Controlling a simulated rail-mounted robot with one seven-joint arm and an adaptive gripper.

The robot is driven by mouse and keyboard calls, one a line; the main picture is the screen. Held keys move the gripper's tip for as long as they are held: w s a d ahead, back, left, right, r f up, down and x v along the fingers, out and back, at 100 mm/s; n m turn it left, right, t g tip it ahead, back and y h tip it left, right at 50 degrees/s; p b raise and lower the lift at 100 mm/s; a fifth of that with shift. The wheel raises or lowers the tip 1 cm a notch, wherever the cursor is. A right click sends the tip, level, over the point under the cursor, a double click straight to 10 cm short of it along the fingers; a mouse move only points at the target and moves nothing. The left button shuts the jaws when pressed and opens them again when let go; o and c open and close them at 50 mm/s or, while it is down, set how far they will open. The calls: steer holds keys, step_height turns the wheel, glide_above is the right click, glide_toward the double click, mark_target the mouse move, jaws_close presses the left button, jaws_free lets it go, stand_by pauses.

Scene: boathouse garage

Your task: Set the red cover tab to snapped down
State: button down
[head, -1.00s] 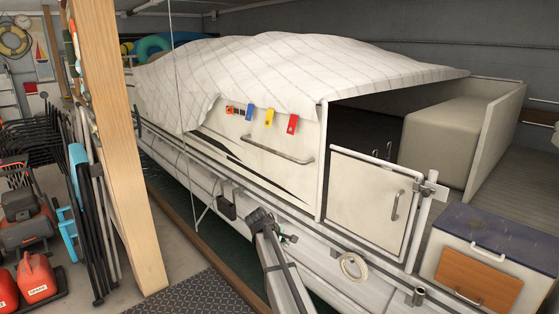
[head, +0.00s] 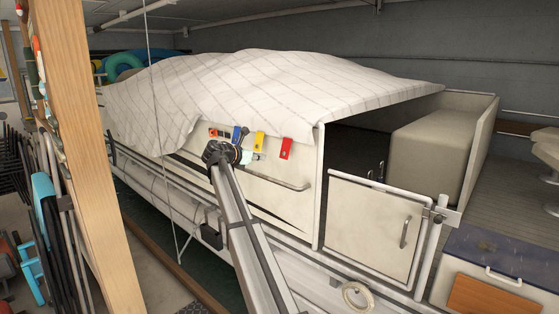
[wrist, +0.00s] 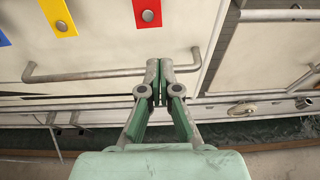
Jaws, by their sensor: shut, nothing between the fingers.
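The red tab (head: 286,148) hangs below the edge of the pale cover on the boat's side, rightmost in a row of tabs. In the wrist view the red tab (wrist: 147,14) is at the top edge, with a round metal stud near its lower end. Whether it is snapped down I cannot tell. My gripper (wrist: 157,72) is shut and empty, with its fingertips below the red tab in that picture and apart from it.
A yellow tab (head: 259,141) and a blue tab (head: 237,133) hang left of the red one. A long metal grab rail (head: 278,181) runs below the tabs. A cabinet door (head: 374,228) stands to the right, and a wooden post (head: 88,130) to the left.

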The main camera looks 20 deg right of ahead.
mark_target(286, 159)
steer(key=shift+f, duration=0.1)
steer(key=shift+w, duration=0.1)
stand_by(0.3)
steer(key=p+x, duration=0.4)
steer(key=x, duration=0.8)
steer(key=shift+w+d, duration=0.1)
steer(key=shift+d, duration=0.15)
steer(key=shift+p+x, duration=0.45)
steer(key=shift+x, duration=0.3)
